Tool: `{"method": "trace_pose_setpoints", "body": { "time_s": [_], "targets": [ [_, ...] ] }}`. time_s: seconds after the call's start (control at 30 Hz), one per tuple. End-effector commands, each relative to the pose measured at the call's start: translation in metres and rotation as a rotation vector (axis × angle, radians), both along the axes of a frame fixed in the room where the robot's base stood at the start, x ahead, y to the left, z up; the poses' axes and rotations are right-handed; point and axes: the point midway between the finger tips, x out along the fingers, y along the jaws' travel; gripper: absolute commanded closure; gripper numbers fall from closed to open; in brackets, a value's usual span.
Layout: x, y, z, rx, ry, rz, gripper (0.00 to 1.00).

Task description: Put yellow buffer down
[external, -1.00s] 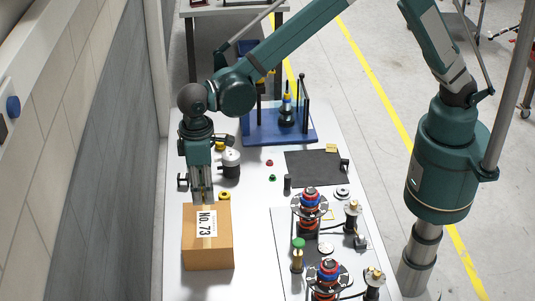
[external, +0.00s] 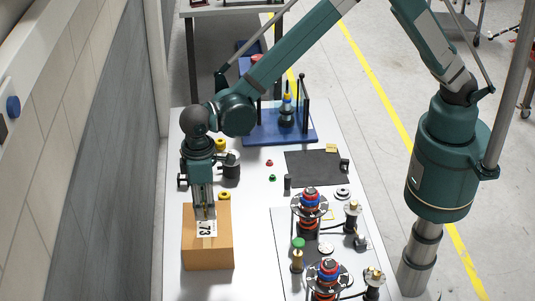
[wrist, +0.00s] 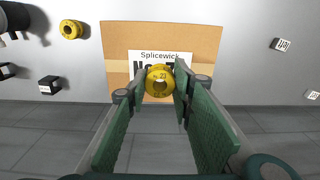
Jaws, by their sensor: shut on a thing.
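My gripper (wrist: 160,74) is shut on a yellow ring-shaped buffer (wrist: 160,83), held between the fingertips in the wrist view. In the external view my gripper (external: 205,212) points down over the cardboard box (external: 208,251), hiding the upper part of its white label. The held buffer cannot be made out there. The box (wrist: 119,40) with the "Splicewick" label lies behind the buffer in the wrist view. I cannot tell whether the buffer touches the box. A second yellow ring (external: 224,196) lies on the table just behind the box; it also shows in the wrist view (wrist: 71,29).
Another yellow ring (external: 221,144) and a dark cylindrical part (external: 231,165) stand farther back. A blue fixture (external: 260,137) is at the far end. Red-and-blue assemblies (external: 309,208) crowd the right side. A black mat (external: 315,168) lies at centre right.

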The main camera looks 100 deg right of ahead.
Motion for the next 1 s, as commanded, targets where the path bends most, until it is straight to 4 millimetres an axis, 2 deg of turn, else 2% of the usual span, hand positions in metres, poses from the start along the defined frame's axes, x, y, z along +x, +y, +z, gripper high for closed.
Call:
{"method": "trace_pose_setpoints", "body": {
  "time_s": [0.27, 0.6, 1.0],
  "targets": [
    [0.0, 0.0, -0.005, 0.0, 0.0, 0.0, 0.87],
    [0.0, 0.0, -0.036, 0.0, 0.0, 0.0, 0.87],
    [0.0, 0.0, -0.039, 0.0, 0.0, 0.0, 0.87]
  ]
}}
